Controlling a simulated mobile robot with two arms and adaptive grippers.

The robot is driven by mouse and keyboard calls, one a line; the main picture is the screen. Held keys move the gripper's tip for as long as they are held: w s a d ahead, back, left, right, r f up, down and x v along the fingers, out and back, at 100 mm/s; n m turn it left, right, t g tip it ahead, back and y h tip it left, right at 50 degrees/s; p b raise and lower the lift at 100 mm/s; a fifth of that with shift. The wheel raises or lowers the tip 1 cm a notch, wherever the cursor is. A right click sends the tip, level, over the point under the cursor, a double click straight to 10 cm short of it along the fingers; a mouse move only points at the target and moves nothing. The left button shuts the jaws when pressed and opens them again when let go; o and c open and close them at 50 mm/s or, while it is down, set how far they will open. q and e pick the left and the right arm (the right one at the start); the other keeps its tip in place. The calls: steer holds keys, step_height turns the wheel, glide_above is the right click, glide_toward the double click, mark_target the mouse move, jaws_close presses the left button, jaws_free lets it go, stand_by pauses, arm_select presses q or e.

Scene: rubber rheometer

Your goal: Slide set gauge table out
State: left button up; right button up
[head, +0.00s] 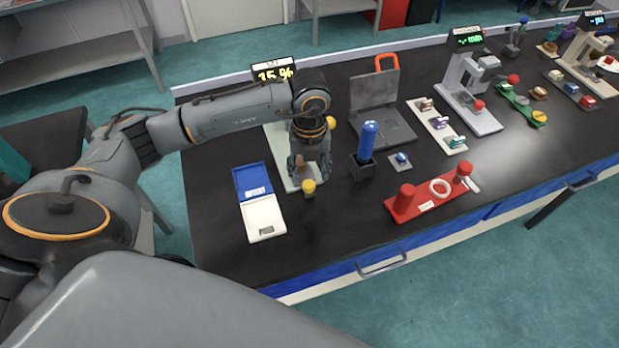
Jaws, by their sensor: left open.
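My left gripper (310,174) points down over a pale green plate (280,144) on the black bench, with its fingers apart. A small brown piece (300,163) shows at its fingers; I cannot tell if they touch it. A small yellow-topped part (308,188) stands just in front of the fingers. No part is clearly marked as the set gauge table. A grey gauge stand (472,92) with a green display is farther right, and a second gauge stand (582,48) is at the far right, both away from the gripper. My right gripper is out of view.
A blue cylinder in a dark holder (363,165), a laptop-like grey device (380,125) and a red fixture (408,205) stand to the right. A display (273,72) reads 15 %. The bench's front left is clear.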

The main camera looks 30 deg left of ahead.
arm_select(q)
step_height(320, 180, up, 8)
stand_by(0.7)
